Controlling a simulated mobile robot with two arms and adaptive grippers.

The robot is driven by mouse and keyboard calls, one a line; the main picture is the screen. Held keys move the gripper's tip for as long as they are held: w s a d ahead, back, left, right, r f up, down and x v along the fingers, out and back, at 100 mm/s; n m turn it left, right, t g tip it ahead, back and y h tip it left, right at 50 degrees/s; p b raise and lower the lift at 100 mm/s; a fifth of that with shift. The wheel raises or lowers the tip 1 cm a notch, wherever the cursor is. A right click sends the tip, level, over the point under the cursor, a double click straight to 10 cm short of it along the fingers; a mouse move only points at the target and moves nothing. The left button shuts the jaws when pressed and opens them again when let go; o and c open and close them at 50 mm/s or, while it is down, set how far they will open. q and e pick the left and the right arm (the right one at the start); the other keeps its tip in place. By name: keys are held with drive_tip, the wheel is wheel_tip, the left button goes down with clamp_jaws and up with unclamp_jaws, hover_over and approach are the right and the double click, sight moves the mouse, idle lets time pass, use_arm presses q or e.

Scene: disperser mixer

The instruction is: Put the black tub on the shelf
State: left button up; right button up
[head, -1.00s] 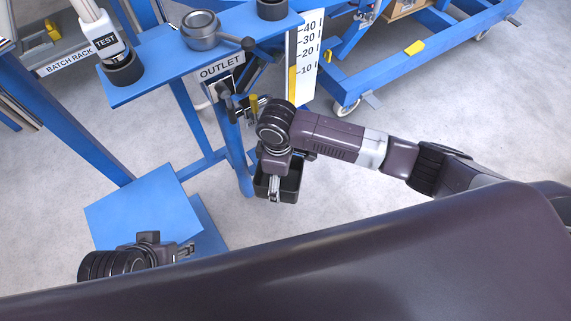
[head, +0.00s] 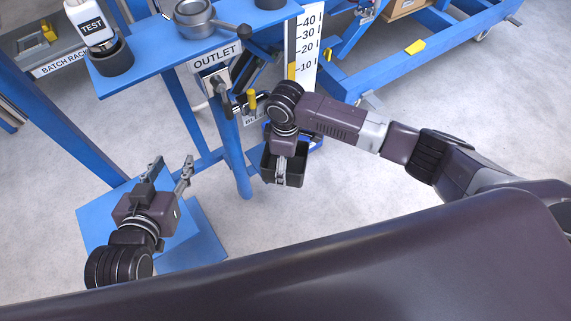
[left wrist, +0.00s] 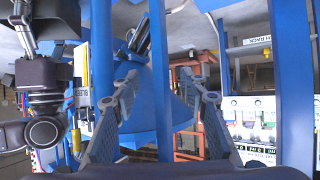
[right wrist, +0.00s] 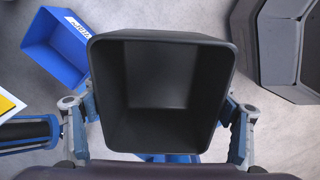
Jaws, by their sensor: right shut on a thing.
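The black tub (head: 294,172) hangs below my right gripper (head: 281,172) in the head view, beside the blue post under the outlet. My left gripper (head: 172,172) is open and empty, above a low blue plate (head: 96,222) that may be the shelf; the arm hides part of this plate. The left fingers also show spread apart in the left wrist view (left wrist: 163,100).
A blue bench (head: 160,52) at the back carries a TEST bottle (head: 91,25) in a black holder and a grey pot (head: 195,18). A lever valve and blue post (head: 235,155) stand close to the tub. A blue bin (right wrist: 62,48) lies below.

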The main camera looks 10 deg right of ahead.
drive_tip(key=shift+f, duration=0.25)
use_arm(q)
drive_tip(key=shift+w+d+r+t, duration=0.2)
drive_tip(key=shift+w+r+t, duration=0.2)
drive_tip(key=shift+r, duration=0.3)
drive_tip(key=shift+f, duration=0.1)
use_arm(e)
drive_tip(key=shift+f, duration=0.1)
use_arm(q)
drive_tip(key=shift+s, duration=0.1)
use_arm(e)
drive_tip(key=o, duration=1.3)
use_arm(q)
drive_tip(key=shift+f, duration=0.1)
